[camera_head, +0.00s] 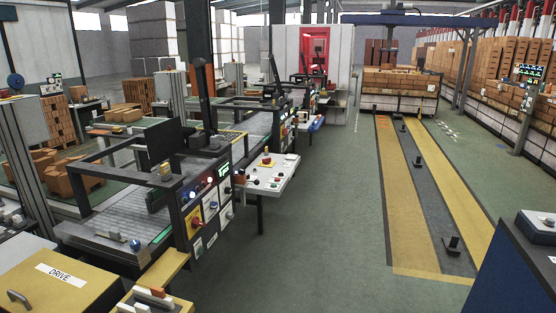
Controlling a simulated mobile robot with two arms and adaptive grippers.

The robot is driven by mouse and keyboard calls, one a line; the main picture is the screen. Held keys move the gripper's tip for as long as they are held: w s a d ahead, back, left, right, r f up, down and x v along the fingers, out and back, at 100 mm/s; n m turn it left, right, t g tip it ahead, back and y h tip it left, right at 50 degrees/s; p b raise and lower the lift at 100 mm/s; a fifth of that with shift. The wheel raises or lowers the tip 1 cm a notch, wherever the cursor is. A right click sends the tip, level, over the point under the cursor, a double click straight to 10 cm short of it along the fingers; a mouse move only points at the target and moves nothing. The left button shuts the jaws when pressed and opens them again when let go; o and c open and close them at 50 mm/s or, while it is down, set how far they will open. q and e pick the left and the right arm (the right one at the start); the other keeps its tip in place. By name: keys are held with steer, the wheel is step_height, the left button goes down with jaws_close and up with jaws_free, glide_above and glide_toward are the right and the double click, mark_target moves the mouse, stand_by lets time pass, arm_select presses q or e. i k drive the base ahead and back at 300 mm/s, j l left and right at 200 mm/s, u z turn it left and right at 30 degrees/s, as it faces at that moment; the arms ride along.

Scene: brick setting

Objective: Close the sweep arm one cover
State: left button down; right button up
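No part in view is readably labelled as the sweep arm one cover, so I cannot tell which it is. A machine on the left has a dark upright panel (165,143) standing above its ribbed grey bed (112,238). A yellow cover marked DRIVE (88,287), with a grey handle (18,299), lies flat at the bottom left; its left and bottom edges are cut off. Neither of my grippers is in view.
A control box (208,208) with knobs and a red switch stands at the machine's front. A white button console (268,174) juts out beyond it. Green floor (325,215) is free in the middle. A blue cabinet (510,275) stands at the bottom right.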

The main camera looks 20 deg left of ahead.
mark_target(164, 140)
steer(key=i+l+u, duration=0.2)
steer(key=i+u, duration=0.2)
steer(key=i+l+u, duration=0.95)
steer(key=l+u, duration=0.25)
